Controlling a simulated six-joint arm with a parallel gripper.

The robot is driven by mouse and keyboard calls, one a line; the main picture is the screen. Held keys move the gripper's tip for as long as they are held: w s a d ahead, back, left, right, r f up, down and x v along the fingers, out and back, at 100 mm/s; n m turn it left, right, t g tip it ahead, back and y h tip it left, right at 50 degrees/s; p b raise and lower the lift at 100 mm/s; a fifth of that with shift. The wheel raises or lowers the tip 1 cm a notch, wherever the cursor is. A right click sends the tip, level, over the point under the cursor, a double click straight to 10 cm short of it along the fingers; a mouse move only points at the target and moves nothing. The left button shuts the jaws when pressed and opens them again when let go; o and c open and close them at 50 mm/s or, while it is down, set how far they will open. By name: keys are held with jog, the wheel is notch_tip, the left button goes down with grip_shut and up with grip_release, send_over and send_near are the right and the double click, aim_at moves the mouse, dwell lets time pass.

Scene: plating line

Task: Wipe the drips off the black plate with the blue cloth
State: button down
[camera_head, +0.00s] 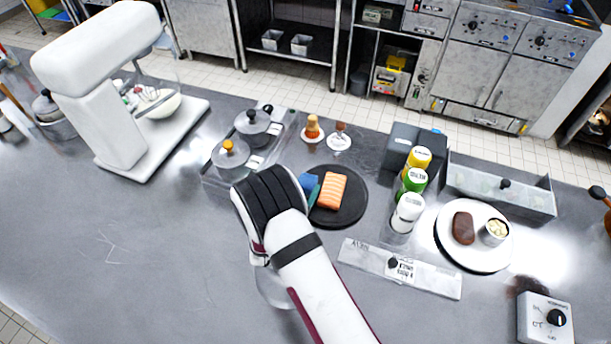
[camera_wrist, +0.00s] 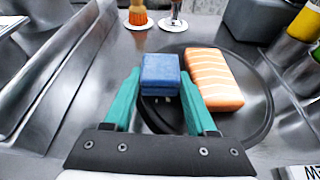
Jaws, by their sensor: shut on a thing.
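The black plate (camera_head: 352,208) lies on the steel counter in the middle of the head view, with a salmon fillet (camera_head: 331,190) on it. In the wrist view the plate's rim (camera_wrist: 262,132) and the salmon (camera_wrist: 214,78) are to the right of my gripper. My gripper (camera_wrist: 160,88) has green fingers shut on the folded blue cloth (camera_wrist: 160,72), at the plate's left part. The cloth (camera_head: 308,181) shows only partly in the head view, behind my arm. I cannot tell whether the cloth touches the plate. No drips can be made out clearly.
Lidded pots (camera_head: 231,153) stand left of the plate. A brush (camera_head: 312,128) stands behind it. Several bottles (camera_head: 407,212) and a white plate (camera_head: 472,262) with a brown piece of food are to the right. A label rail (camera_head: 425,278) lies in front. Counter at the left front is clear.

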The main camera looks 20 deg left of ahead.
jog(key=s, duration=0.1)
jog(key=s+f, duration=0.1)
jog(key=s+d+f, duration=0.1)
jog(key=s, duration=0.1)
jog(key=shift+f, duration=0.1)
jog(key=shift+w+r, duration=0.15)
jog(key=shift+w, duration=1.5)
jog(key=shift+w+r, duration=0.1)
jog(key=shift+w, duration=1.5)
jog(key=shift+a+r, duration=0.15)
jog(key=shift+r, duration=3.05)
jog(key=shift+r, duration=1.55)
jog(key=shift+f, duration=0.1)
